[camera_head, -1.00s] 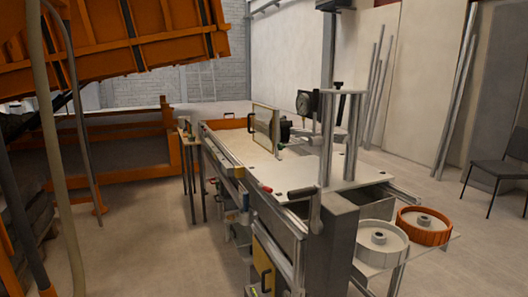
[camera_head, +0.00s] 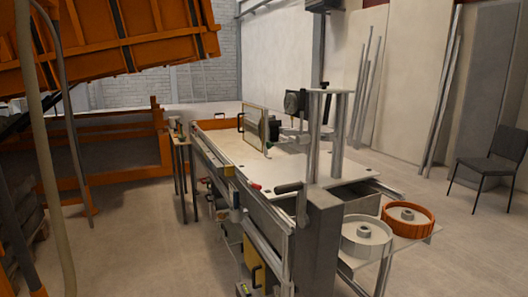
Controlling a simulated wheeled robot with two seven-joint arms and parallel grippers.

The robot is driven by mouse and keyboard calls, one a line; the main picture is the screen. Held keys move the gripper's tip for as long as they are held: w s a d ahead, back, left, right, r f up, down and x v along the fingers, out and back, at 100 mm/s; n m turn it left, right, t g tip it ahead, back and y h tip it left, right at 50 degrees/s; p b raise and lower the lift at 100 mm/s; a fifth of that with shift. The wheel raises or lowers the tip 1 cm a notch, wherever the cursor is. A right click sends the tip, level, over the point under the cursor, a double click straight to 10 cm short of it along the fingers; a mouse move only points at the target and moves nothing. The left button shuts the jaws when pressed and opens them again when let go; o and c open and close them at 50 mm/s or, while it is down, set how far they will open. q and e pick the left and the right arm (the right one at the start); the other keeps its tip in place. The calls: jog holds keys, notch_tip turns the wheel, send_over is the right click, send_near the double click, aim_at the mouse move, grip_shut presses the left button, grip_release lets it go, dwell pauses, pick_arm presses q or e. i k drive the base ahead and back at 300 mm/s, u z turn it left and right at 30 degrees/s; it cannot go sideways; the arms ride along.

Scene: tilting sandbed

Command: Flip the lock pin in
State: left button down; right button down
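I cannot make out a lock pin for certain at this size. A long white-topped workbench (camera_head: 290,183) with metal rails along its side stands in the middle. On it are an upright framed panel (camera_head: 253,128), a dark round gauge-like part (camera_head: 294,103) and two vertical metal posts (camera_head: 326,135). A crank-like handle (camera_head: 289,188) sits at the near end, beside a grey box-shaped column (camera_head: 318,240). Neither of my grippers shows in the head view.
A tilted orange bed (camera_head: 110,45) hangs at upper left above an orange frame (camera_head: 163,150). A dark chair (camera_head: 490,160) stands right. Floor is open at front left and right.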

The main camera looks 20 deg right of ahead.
aim_at(269, 144)
jog(key=k, duration=0.5)
jog(key=u, duration=0.5)
jog(key=i, duration=1.65)
jog(key=z, duration=0.75)
jog(key=i, duration=1.2)
jog(key=z, duration=1.05)
jog(key=i, duration=0.2)
jog(key=z, duration=0.35)
